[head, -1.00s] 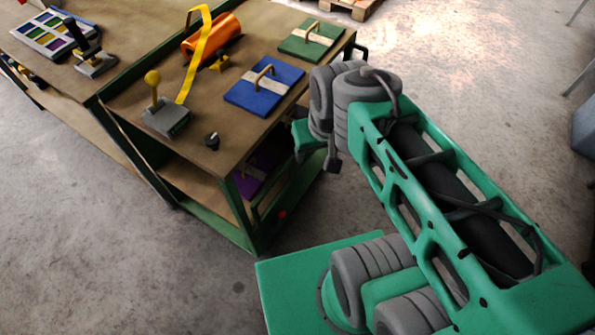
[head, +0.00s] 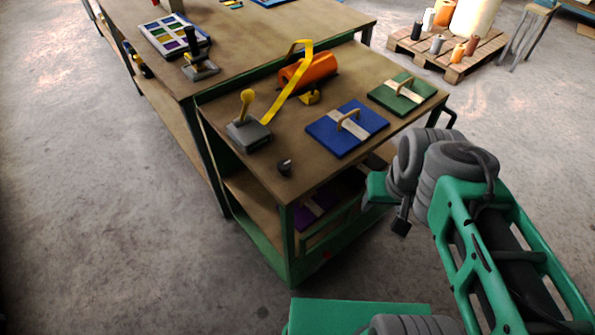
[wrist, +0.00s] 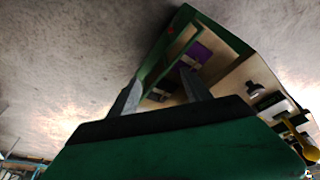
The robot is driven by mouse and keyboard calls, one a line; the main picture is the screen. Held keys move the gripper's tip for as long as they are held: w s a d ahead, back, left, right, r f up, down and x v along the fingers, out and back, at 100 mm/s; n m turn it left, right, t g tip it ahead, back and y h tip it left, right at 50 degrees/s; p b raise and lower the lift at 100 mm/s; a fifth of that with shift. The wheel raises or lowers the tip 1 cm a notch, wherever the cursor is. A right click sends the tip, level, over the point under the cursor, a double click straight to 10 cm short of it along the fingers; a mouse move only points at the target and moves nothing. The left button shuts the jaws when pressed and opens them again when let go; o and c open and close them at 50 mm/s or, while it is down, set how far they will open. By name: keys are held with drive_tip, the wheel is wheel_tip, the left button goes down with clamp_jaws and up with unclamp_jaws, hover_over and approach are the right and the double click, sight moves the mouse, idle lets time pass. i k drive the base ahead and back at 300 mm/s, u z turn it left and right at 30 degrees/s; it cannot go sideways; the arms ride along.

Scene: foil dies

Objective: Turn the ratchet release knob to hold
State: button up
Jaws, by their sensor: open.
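A small black knob (head: 284,167) with a pale mark stands on the near corner of the cart top (head: 245,172) in the head view. It is too small to read its setting. Left of it is a grey box (head: 249,136) with a yellow ball-topped lever. My gripper points down beside the cart's right side, apart from the knob, its fingers not clear in the head view. In the wrist view my gripper (wrist: 160,93) is open, with two grey fingers apart and nothing between them.
An orange roll (head: 308,72) with a yellow strap, a blue handled panel (head: 347,128) and a green one (head: 403,93) lie on the cart. A purple panel (head: 313,208) is on its lower shelf. A pallet (head: 450,55) stands behind. The floor at left is open.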

sight(284, 166)
drive_tip(key=u, duration=0.8)
